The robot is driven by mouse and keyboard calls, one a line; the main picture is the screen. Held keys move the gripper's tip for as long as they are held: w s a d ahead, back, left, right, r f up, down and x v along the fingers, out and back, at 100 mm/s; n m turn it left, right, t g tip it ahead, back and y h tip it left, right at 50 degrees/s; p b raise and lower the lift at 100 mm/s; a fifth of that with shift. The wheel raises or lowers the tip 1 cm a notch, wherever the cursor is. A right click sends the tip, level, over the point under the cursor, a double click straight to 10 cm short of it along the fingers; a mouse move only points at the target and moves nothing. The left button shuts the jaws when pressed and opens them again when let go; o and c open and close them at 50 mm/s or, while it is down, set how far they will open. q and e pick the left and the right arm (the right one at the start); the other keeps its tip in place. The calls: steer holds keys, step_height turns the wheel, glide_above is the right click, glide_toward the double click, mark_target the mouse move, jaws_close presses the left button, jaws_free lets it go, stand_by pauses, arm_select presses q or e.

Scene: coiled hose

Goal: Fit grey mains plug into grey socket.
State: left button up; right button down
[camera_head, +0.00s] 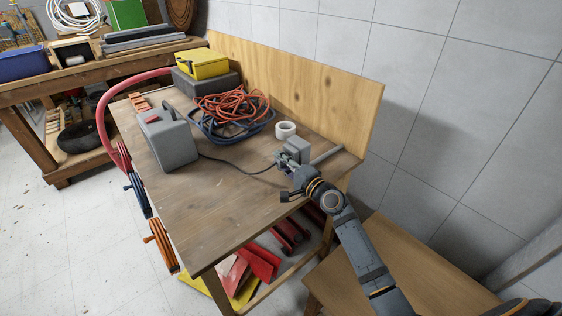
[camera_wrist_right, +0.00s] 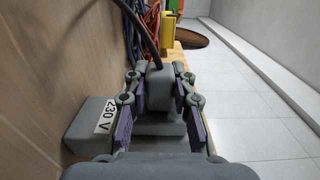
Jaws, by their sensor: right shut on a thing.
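My right gripper (camera_head: 285,163) is at the right end of the wooden workbench. In the right wrist view the gripper (camera_wrist_right: 160,100) has its purple pads shut on the grey mains plug (camera_wrist_right: 159,88), whose dark cable runs up and away. The grey socket (camera_head: 297,149) stands on the bench right beside the gripper. In the wrist view a grey block marked "230 V" (camera_wrist_right: 85,128) lies just left of the fingers. Grey parts below the plug overlap, so I cannot tell whether plug and socket touch. My left gripper is not in view.
The cable (camera_head: 235,163) leads from a grey box (camera_head: 170,140) across the bench. A white tape roll (camera_head: 285,130) and coiled orange and blue hoses (camera_head: 232,112) lie behind. A wooden backboard (camera_head: 310,85) bounds the rear. The bench's front middle is clear.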

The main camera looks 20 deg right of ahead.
steer(key=shift+r, duration=0.1)
steer(key=c, duration=1)
jaws_free()
steer(key=shift+d, duration=0.1)
steer(key=shift+c, duration=0.2)
steer(key=shift+s, duration=0.15)
steer(key=v, duration=1.1)
steer(key=shift+s, duration=0.3)
steer(key=shift+d, duration=0.15)
